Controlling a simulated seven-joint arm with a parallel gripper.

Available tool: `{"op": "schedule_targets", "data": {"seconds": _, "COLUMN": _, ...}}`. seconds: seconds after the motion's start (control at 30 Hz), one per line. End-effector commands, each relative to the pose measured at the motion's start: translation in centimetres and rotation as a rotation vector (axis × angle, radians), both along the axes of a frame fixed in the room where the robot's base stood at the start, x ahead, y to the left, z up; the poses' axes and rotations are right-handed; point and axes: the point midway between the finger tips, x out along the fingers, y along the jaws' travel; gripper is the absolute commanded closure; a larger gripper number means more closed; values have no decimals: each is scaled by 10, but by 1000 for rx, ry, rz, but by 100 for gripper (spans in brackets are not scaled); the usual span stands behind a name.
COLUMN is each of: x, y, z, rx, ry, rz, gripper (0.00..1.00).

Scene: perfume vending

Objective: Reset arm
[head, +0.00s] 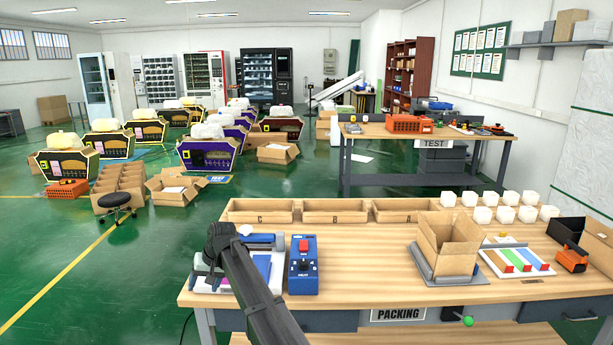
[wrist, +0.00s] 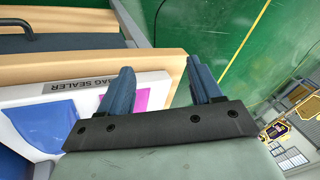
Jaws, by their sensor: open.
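My gripper (wrist: 161,86) is open in the wrist view, its two blue-grey fingers apart with nothing held between them. The white bag sealer (wrist: 60,125), marked BAG SEALER, lies behind the left finger in that view. A blue piece (wrist: 48,126) and a magenta patch (wrist: 140,99) show on it. In the head view my dark arm reaches over the packing table (head: 350,262) to its left end and partly hides the bag sealer (head: 207,287). The fingertips cannot be made out clearly there.
A blue box with a red button (head: 304,265) stands right of the sealer. An open carton (head: 449,242), several white boxes (head: 505,199) and trays marked C, B and A (head: 261,212) are farther right and back. The table's middle front is clear.

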Motion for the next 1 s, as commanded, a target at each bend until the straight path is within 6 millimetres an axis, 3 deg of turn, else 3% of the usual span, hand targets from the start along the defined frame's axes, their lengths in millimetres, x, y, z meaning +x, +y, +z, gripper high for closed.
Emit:
{"op": "schedule_targets", "data": {"seconds": 0.03, "x": -13, "y": 1, "z": -19, "rx": 6, "ry": 3, "rz": 11, "gripper": 36}}
{"op": "schedule_targets", "data": {"seconds": 0.13, "x": -24, "y": -6, "z": -54, "rx": 5, "ry": 13, "rz": 17, "gripper": 36}}
{"op": "schedule_targets", "data": {"seconds": 0.27, "x": -36, "y": -32, "z": -102, "rx": -19, "ry": 37, "rz": 4, "gripper": 36}}
{"op": "schedule_targets", "data": {"seconds": 0.5, "x": -62, "y": -110, "z": -195, "rx": -101, "ry": 107, "rz": -48, "gripper": 36}}
{"op": "schedule_targets", "data": {"seconds": 0.67, "x": -87, "y": -165, "z": -251, "rx": -158, "ry": 161, "rz": -84, "gripper": 36}}
{"op": "schedule_targets", "data": {"seconds": 1.0, "x": -165, "y": -273, "z": -349, "rx": -268, "ry": 284, "rz": -147, "gripper": 36}}
